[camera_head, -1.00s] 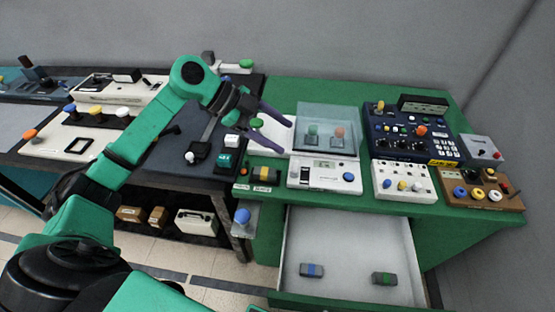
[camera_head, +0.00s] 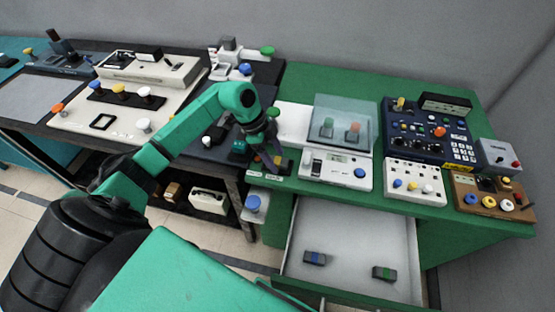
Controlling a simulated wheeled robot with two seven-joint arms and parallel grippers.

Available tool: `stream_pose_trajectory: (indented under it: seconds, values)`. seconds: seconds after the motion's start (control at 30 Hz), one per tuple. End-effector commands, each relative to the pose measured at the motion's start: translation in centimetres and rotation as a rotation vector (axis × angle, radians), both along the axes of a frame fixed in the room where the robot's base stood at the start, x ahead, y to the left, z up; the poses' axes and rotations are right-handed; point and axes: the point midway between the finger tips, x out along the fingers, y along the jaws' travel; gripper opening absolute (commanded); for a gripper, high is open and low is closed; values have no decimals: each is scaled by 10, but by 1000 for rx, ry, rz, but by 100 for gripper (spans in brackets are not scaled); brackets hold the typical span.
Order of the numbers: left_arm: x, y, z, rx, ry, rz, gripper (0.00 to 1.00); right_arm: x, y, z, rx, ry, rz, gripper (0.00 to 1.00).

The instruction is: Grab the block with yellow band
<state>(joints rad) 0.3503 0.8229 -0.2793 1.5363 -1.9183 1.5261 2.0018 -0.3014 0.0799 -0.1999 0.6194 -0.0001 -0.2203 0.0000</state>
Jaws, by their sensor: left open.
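The block with the yellow band (camera_head: 286,165) is dark and lies on the front left corner of the green table, behind two small labels. My left gripper (camera_head: 271,160) is over the block with its fingers pointing down and open. The fingers hide part of the block, and I cannot tell whether they touch it. A block with a blue band (camera_head: 314,258) and a block with a green band (camera_head: 384,273) lie in the open drawer. My right gripper is not in view.
The white open drawer (camera_head: 350,225) juts out below the green table (camera_head: 310,83). A dark bench (camera_head: 180,150) with instruments is at left.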

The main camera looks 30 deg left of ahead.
Motion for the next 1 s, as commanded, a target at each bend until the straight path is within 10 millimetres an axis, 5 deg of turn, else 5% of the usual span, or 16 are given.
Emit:
stream_pose_trajectory:
  seconds: [0.2,0.4,0.77,1.0]
  values:
    - [0,-1,-3,0,0,0,72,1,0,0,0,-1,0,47]
    - [0,-1,-3,0,0,0,0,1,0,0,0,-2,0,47]
    - [1,-1,2,0,-3,0,0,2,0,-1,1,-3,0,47]
    - [2,-1,42,0,-9,-1,0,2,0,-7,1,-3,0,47]
